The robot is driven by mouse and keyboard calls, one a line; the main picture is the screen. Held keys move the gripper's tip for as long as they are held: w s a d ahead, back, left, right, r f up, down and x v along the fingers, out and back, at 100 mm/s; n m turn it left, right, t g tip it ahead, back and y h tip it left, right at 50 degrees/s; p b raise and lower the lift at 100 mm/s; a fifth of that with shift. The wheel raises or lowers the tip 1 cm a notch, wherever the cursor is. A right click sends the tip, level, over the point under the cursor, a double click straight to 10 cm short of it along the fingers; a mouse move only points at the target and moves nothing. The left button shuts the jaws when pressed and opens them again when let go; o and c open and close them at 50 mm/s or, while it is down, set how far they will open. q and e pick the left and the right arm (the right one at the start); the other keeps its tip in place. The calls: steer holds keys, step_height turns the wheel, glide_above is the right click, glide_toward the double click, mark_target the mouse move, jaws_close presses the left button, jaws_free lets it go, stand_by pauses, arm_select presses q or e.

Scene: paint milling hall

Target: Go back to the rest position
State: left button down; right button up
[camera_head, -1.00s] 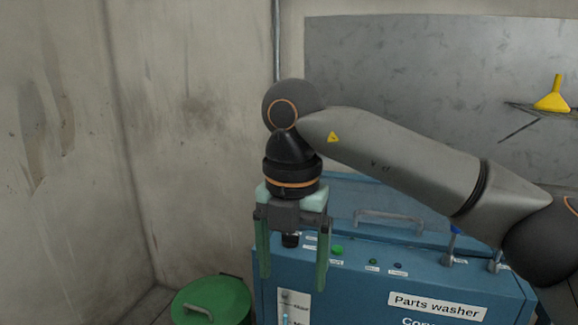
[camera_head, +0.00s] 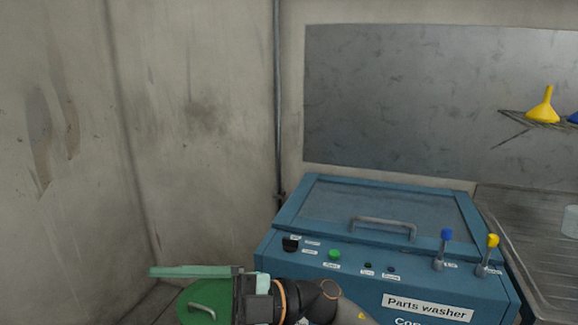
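My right gripper (camera_head: 165,292) is low at the left of the head view, turned sideways with its fingers pointing left. One green finger shows along the upper edge of the palm, well off the wrist's axis, so the gripper looks open. The other finger is hidden or below the picture. No object shows in it. It is in front of the green round lid (camera_head: 205,310) and covers part of it. The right arm's wrist lies along the bottom edge, in front of the parts washer's lower left front. My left gripper is not in view.
The blue parts washer (camera_head: 340,285) has its lid closed, with a black knob (camera_head: 290,244), green button (camera_head: 334,254), blue lever (camera_head: 446,245) and yellow lever (camera_head: 492,250). A metal drainboard (camera_head: 520,220) is at right, under a yellow funnel (camera_head: 543,107).

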steer(key=w+d+f+m+t+p, duration=0.1)
steer(key=w+d+f+m+t, duration=0.3)
steer(key=m+t, duration=0.55)
steer(key=w+d+f+m+t+p, duration=0.1)
steer(key=w+d+m+t, duration=0.45)
steer(key=m+t, duration=0.4)
steer(key=d+f+m+t+h+p, duration=0.1)
steer(key=d+f+m+t+h, duration=0.3)
steer(key=f, duration=0.3)
steer(key=d+f+m+t+h+p, duration=0.1)
steer(key=d+f+m+t+h, duration=0.1)
steer(key=d+f+m+h, duration=0.3)
steer(key=s+d+f+m+g+h+p, duration=0.1)
steer(key=s+d+f+g+h, duration=0.3)
steer(key=s+f, duration=0.5)
steer(key=s+d+f+m+g+h+p, duration=0.1)
steer(key=s+d+f+g+h, duration=0.3)
steer(key=s+d+f, duration=0.4)
step_height(320, 180, down, 5)
steer(key=shift+s+d+r+m+h, duration=0.1)
steer(key=shift+s+d+m+h, duration=0.1)
steer(key=shift+s+m+h, duration=0.25)
steer(key=shift+w, duration=0.1)
steer(key=shift+c, duration=0.2)
